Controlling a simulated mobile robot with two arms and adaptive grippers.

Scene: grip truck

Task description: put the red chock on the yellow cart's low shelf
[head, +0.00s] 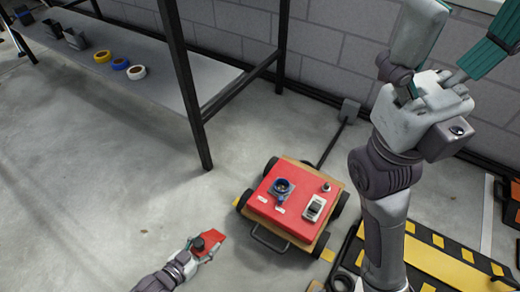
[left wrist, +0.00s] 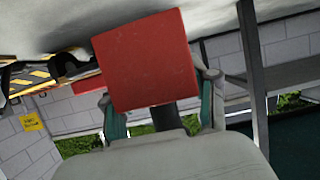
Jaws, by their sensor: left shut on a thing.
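The red chock (head: 216,241) is in my left gripper (head: 205,247) in the head view, low and left of the cart. In the left wrist view the red chock (left wrist: 150,58) shows a broad flat face between the two teal-padded fingers (left wrist: 160,112), which are shut on it. The cart (head: 318,238) has a yellow-brown edge, a red top and black wheels; it stands right of the chock, apart from it. Its low shelf cannot be made out. My right gripper (head: 462,45) is raised at the upper right, fingers spread and empty.
A grey bench (head: 150,75) with tape rolls and a dark leg stands behind left. Yellow-black striped edging (head: 440,255) is at the right. Floor left of the chock is clear.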

